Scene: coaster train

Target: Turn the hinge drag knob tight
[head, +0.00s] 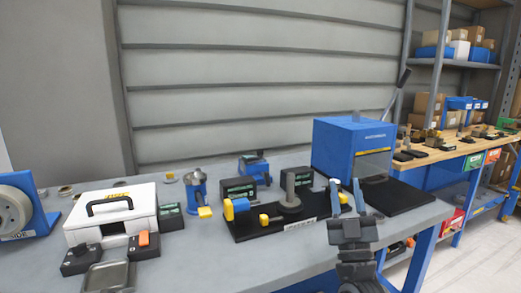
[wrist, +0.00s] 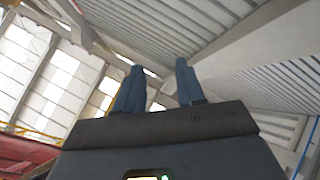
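My gripper (head: 347,188) is in front of the bench's right part in the head view, its two blue fingers pointing up and apart. In the wrist view my gripper (wrist: 158,75) is also open, with nothing between the fingers. A black fixture board (head: 285,229) lies on the bench, left of my gripper. It carries a grey post on a round base (head: 291,204), a blue block with a yellow end (head: 236,208) and a small yellow knob (head: 264,220). I cannot tell which part is the hinge drag knob. My gripper overlaps the board's right end in the picture.
A blue press-like box (head: 350,145) with a lever stands behind on the right. A white case (head: 110,212), a grey tray (head: 108,277) and a black box with an orange switch (head: 144,245) are at left. The bench's front middle (head: 225,265) is clear.

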